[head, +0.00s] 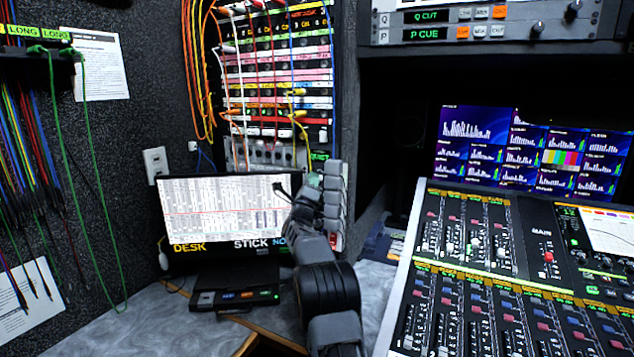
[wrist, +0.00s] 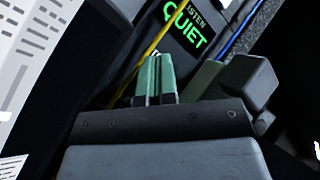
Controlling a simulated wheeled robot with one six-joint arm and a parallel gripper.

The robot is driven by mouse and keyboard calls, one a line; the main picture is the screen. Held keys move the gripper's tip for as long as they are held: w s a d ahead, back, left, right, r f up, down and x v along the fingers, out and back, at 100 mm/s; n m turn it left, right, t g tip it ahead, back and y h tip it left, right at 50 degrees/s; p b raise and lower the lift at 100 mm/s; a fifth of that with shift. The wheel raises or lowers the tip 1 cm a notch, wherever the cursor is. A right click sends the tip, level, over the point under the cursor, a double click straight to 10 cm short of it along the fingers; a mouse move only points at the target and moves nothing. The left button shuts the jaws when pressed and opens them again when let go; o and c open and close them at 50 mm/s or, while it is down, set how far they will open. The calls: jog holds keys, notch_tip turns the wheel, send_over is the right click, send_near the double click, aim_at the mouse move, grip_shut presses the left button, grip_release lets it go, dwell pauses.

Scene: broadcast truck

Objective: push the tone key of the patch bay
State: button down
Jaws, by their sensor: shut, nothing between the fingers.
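The patch bay (head: 275,75) stands at the back, with rows of coloured label strips and several cables plugged in. A panel with a row of knobs (head: 262,153) sits at its lower end. I cannot make out a key marked tone in either view. My gripper (head: 314,180) is in front of the rack's lower right, beside the monitor's right edge. In the wrist view its green fingertips (wrist: 155,78) are together and empty. They point toward a dark panel with a lit green QUIET sign (wrist: 186,25). I cannot tell whether they touch anything.
A monitor (head: 222,212) stands left of my arm, with a small black box (head: 234,298) before it. A yellow cable (wrist: 150,48) runs close by the fingertips. A mixing console (head: 480,270) fills the right. Orange cables (head: 197,70) hang left of the rack.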

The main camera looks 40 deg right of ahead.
jog(key=shift+s+a+f+b, duration=0.1)
jog(key=shift+a+f+b, duration=0.1)
jog(key=shift+b, duration=0.2)
jog(key=shift+r, duration=0.15)
jog(key=shift+a, duration=0.1)
jog(key=shift+s+a+b, duration=0.5)
jog(key=shift+a+b, duration=0.35)
jog(key=shift+b, duration=0.25)
jog(key=shift+s+a+b, duration=0.45)
jog(key=shift+a+b, duration=0.45)
jog(key=shift+b, duration=0.15)
jog(key=shift+s+a+b, duration=0.5)
jog(key=shift+a+b, duration=0.35)
jog(key=shift+b, duration=0.25)
